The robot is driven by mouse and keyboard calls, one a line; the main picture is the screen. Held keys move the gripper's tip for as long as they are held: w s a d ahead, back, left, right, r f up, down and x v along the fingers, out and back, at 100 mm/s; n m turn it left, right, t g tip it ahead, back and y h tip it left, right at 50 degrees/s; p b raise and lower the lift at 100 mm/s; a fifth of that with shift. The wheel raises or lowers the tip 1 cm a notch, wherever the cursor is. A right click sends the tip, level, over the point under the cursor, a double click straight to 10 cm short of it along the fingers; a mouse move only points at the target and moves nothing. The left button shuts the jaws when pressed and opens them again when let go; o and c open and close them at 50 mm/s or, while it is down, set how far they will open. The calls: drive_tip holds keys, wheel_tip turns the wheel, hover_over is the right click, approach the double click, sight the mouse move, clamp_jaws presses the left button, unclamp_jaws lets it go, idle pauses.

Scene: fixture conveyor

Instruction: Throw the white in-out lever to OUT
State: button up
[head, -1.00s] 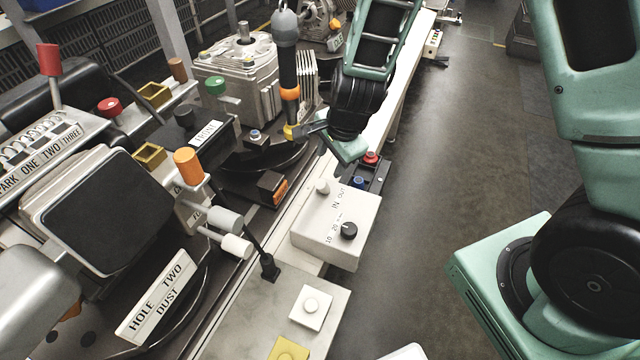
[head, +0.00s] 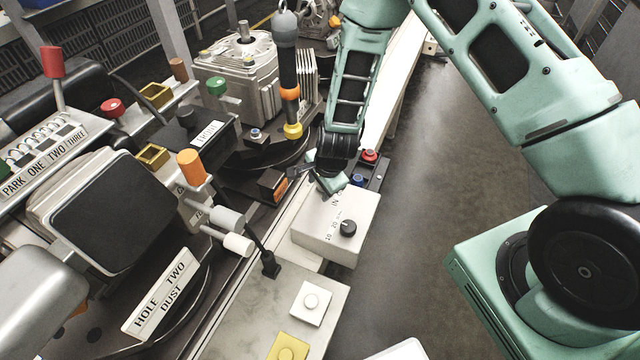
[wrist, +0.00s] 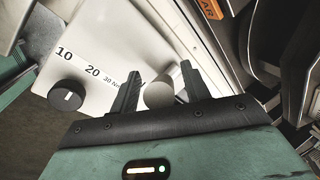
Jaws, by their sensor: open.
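The white lever (wrist: 159,95) shows as a pale rounded end in the wrist view, between the two dark fingers of my gripper (wrist: 158,76). The fingers stand apart, one on each side of it, and I cannot tell whether either touches it. In the head view my gripper (head: 312,178) is low over the back left corner of the white control box (head: 322,243) and hides the lever. The IN and OUT print there is mostly covered, so I cannot read the lever's position.
A black dial (head: 348,227) with 10 and 20 marks sits on the same box. Red (head: 369,155) and blue (head: 357,180) buttons are just behind it. An orange-topped lever (head: 190,167) and a hanging black tool (head: 287,75) stand to the left. Open floor lies right.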

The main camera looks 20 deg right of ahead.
drive_tip(key=shift+f, duration=0.1)
clamp_jaws()
